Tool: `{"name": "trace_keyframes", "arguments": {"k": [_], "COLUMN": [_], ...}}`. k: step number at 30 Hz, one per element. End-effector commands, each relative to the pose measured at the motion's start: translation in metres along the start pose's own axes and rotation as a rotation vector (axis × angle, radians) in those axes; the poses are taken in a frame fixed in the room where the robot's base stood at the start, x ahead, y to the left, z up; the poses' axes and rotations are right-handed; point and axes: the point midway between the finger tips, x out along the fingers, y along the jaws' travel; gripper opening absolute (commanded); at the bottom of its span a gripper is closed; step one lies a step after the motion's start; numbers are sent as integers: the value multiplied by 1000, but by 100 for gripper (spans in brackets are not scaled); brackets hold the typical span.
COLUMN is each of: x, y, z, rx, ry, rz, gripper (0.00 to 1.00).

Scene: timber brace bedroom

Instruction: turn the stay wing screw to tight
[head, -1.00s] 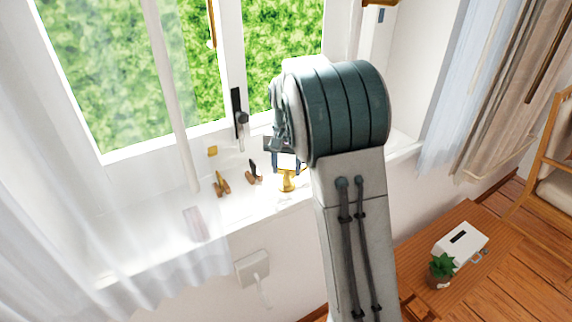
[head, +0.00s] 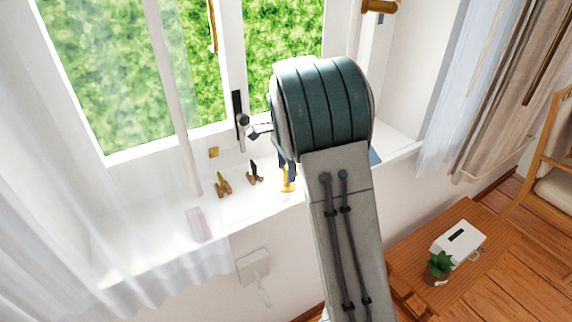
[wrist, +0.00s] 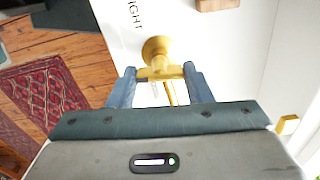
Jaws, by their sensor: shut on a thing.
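The brass wing screw (wrist: 157,48) has a round head and a crossbar, and stands on a white surface in the wrist view. My gripper (wrist: 160,77) has its two blue fingers at either end of the crossbar, shut on it. Beside the screw, printed black letters reading "IGHT" (wrist: 135,17) are partly visible. In the head view a bit of the brass screw (head: 288,182) shows at the sill's front edge, below a blue finger. My arm hides most of the gripper there.
Small brown-and-brass pieces (head: 223,186) and (head: 254,174) lie on the white sill left of the screw. A window handle (head: 241,118) stands behind. A sheer curtain (head: 110,200) hangs at left. A wooden table (head: 450,265) with a white box and plant is lower right.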

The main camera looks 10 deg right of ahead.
Motion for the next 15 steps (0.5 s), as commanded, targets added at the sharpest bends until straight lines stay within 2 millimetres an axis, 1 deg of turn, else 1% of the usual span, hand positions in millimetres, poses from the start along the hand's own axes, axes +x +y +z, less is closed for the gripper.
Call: {"name": "trace_keyframes", "arguments": {"k": [1, 9, 15], "x": [-3, -3, -2], "y": [-1, -1, -1], "z": [0, -1, -1], "rx": [43, 268, 385], "ry": [2, 2, 2], "rz": [-3, -3, -3], "gripper": [23, 23, 23]}}
